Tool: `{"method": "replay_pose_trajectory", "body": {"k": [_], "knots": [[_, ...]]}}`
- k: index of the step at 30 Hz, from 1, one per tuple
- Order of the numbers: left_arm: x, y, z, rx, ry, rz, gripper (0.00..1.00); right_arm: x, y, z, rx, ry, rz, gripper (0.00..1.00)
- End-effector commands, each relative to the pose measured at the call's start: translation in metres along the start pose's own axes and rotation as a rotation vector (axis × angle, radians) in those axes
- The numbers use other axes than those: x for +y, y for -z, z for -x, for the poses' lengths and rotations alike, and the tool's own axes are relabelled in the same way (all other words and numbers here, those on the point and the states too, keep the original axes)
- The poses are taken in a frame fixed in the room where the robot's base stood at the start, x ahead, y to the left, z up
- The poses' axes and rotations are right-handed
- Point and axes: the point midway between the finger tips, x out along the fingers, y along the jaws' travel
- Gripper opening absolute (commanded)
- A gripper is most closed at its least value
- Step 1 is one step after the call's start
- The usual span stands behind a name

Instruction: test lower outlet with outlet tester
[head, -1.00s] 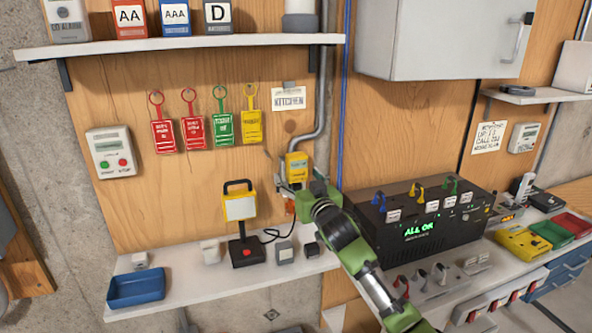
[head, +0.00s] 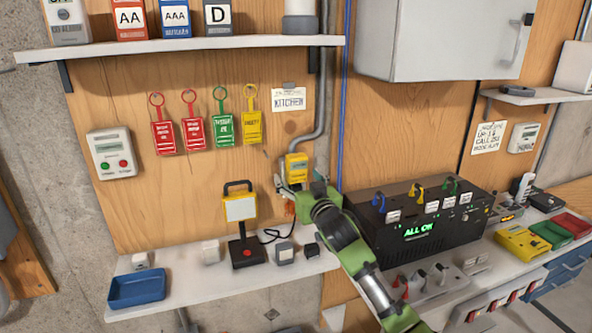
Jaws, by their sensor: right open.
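A small yellow device (head: 297,167), which looks like the outlet tester, is upright against the wooden wall panel at the lower end of the grey conduit. Any outlet behind it is hidden, and I cannot tell whether it is plugged in. My right gripper (head: 289,187) is open at the lower part of this device, with a pale finger on its left side. The green gripper body covers the wall just right of and below it. An orange part (head: 290,208) shows partly below the gripper. My left gripper is not in view.
A white shelf (head: 222,280) below carries a yellow work lamp (head: 240,212), a blue tray (head: 137,288) and several small plug-in pieces. A black panel box (head: 420,225) reading "ALL ON" stands right of my arm. Coloured tags (head: 222,120) hang on the wall, upper left.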

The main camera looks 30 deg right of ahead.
Motion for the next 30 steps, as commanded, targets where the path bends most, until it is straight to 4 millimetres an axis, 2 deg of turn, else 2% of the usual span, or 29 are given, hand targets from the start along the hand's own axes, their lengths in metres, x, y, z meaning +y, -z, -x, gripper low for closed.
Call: {"method": "replay_pose_trajectory", "body": {"k": [6, 8, 14, 30], "knots": [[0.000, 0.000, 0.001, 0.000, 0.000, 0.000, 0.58, 0.000, 0.000, 0.000, 0.000, 0.000, 0.000, 0.71], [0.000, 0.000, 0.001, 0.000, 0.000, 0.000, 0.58, 0.000, 0.000, 0.000, 0.000, 0.000, 0.000, 0.58], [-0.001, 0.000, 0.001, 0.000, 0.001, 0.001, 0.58, 0.000, 0.000, 0.000, -0.001, 0.000, 0.000, 0.06], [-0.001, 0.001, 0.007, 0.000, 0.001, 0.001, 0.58, 0.000, 0.000, 0.015, -0.001, 0.000, 0.001, 0.04]]}}
